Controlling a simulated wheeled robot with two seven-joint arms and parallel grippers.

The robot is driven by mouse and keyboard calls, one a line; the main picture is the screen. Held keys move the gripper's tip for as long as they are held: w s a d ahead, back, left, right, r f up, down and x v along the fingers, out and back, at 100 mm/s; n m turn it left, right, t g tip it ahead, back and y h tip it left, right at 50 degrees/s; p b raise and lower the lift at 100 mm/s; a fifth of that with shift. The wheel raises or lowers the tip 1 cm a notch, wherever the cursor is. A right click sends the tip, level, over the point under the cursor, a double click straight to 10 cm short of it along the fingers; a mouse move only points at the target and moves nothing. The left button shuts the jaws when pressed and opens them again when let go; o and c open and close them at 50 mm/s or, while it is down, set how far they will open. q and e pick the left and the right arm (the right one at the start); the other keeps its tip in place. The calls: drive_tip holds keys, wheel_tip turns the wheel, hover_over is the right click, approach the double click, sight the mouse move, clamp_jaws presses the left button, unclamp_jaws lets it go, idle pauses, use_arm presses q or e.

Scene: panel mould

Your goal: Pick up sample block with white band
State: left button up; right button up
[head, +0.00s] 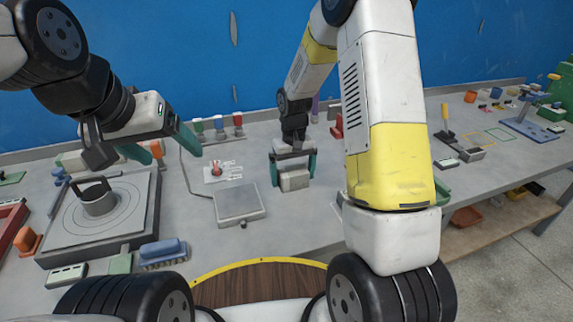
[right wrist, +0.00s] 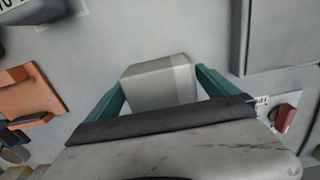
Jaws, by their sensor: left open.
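The sample block (head: 294,182) is a small light grey block in front of the back row of items on the bench. In the right wrist view the block (right wrist: 160,84) shows a paler white band along its right side. My right gripper (head: 293,172) points down over it, with one teal finger against each side; it looks shut on the block. I cannot tell whether the block is clear of the bench. My left gripper (head: 174,147) is open and empty, above the bench at the left, over the gap between the round-marked plate and the grey scale.
A grey scale-like box (head: 240,203) lies left of the block. A plate (head: 140,216) with a grey ring-handled piece stands at the left. A blue brush (head: 163,252) lies near the front. Bottles with coloured caps (head: 219,126) stand behind. An orange item (right wrist: 32,100) shows in the right wrist view.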

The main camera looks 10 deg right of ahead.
drive_tip(key=c, duration=1.7)
drive_tip(key=shift+r, duration=0.1)
